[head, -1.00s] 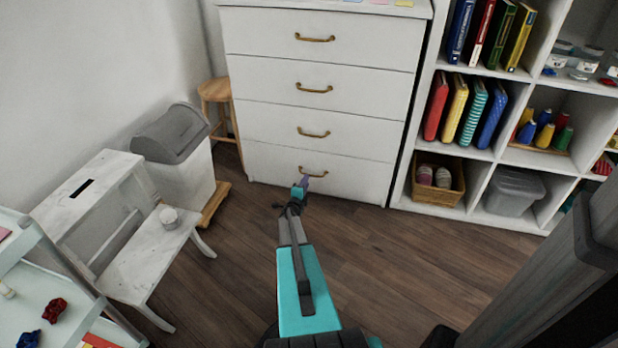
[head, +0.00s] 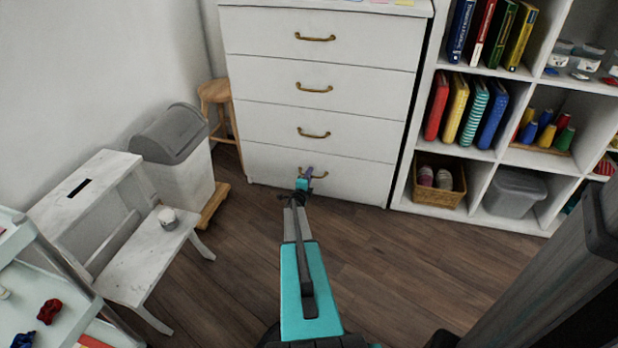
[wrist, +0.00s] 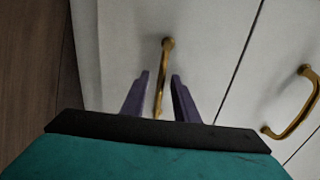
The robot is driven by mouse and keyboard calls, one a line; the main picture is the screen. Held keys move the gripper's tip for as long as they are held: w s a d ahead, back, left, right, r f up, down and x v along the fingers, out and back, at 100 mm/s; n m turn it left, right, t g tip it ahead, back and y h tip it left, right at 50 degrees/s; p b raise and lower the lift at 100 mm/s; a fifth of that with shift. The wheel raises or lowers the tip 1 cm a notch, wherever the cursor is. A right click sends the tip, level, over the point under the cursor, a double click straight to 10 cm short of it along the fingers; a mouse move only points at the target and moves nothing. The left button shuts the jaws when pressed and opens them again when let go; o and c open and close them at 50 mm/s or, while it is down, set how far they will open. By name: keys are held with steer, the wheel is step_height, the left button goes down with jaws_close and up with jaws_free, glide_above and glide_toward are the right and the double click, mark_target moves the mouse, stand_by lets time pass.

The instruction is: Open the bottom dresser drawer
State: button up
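The white dresser (head: 270,119) stands against the back wall, with several drawers, each with a brass handle. Its bottom drawer (head: 352,184) looks closed. The bottom handle (head: 320,176) is partly hidden behind my gripper (head: 308,172) in the head view. In the wrist view my gripper (wrist: 160,85) is open, with its two purple fingers apart. The bottom handle (wrist: 167,52) shows between the fingers, running lengthwise between them. I cannot tell whether either finger touches it. The handle of the drawer above (wrist: 291,108) is at the right of the wrist view.
A white shelf unit (head: 478,218) with books, baskets and spools stands right of the dresser. Left are a wooden stool (head: 214,92), a grey-lidded bin (head: 182,170) and a white step bench (head: 140,262) with a small cup. The wooden floor before the dresser is clear.

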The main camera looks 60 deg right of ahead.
jaws_close()
stand_by(1.3)
